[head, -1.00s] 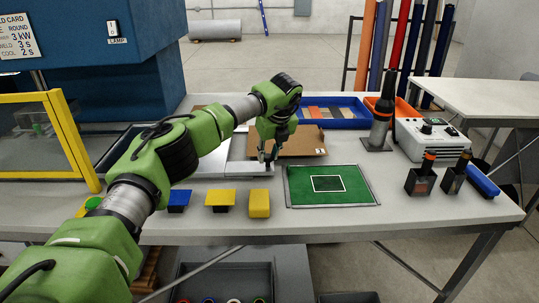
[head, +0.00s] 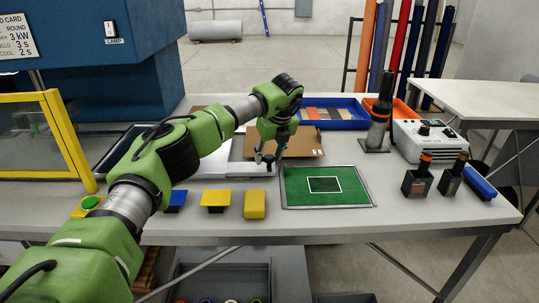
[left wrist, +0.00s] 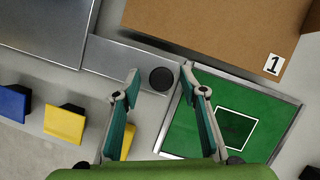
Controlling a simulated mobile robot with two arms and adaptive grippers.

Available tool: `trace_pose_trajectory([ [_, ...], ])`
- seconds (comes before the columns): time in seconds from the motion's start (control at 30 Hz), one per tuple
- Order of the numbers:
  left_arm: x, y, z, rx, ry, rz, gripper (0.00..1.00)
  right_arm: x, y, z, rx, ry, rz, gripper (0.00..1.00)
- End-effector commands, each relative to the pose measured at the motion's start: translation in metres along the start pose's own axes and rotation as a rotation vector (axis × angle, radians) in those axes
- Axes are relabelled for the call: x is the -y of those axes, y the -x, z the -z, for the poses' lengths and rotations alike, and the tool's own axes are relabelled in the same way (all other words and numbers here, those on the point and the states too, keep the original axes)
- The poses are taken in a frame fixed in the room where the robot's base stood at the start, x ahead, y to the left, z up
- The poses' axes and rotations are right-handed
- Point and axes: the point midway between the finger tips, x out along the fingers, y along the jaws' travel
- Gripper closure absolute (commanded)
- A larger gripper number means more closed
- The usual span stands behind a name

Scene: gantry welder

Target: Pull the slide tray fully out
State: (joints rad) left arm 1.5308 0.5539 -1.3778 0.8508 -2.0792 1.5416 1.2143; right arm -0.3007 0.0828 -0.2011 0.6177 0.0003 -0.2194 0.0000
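The slide tray is a flat silver metal plate (left wrist: 40,28) with a narrower metal strip (left wrist: 125,65) running to a round black knob (left wrist: 162,78). In the head view the strip (head: 225,170) lies on the table, partly hidden behind my left arm, with the knob (head: 268,159) at its right end. My left gripper (head: 270,158) is open above the knob. In the left wrist view, the knob lies between the spread fingertips (left wrist: 159,72), with a gap on both sides. Whether the fingertips are down at knob height is unclear. My right gripper is not in view.
A cardboard box (head: 300,142) stands just behind the knob. A green mat (head: 340,185) in a metal frame lies close to its right. Yellow blocks (head: 255,205) and a blue block (head: 177,200) sit in front. A yellow-framed guard (head: 60,130) stands left.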

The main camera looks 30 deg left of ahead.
Motion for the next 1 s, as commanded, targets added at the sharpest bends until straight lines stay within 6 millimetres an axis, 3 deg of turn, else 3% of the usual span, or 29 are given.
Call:
trace_pose_trajectory([
  [0.17,0.001,0.017,-0.001,0.002,0.000,0.004,0.61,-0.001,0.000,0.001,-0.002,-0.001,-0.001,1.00],
  [0.6,0.001,0.103,-0.001,0.001,0.000,0.003,0.61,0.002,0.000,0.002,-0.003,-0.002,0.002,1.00],
  [0.8,0.000,0.118,0.000,0.000,0.000,0.000,0.61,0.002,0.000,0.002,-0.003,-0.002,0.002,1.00],
  [1.0,0.000,0.120,0.000,0.000,0.000,0.000,0.61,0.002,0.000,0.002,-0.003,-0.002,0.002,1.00],
])
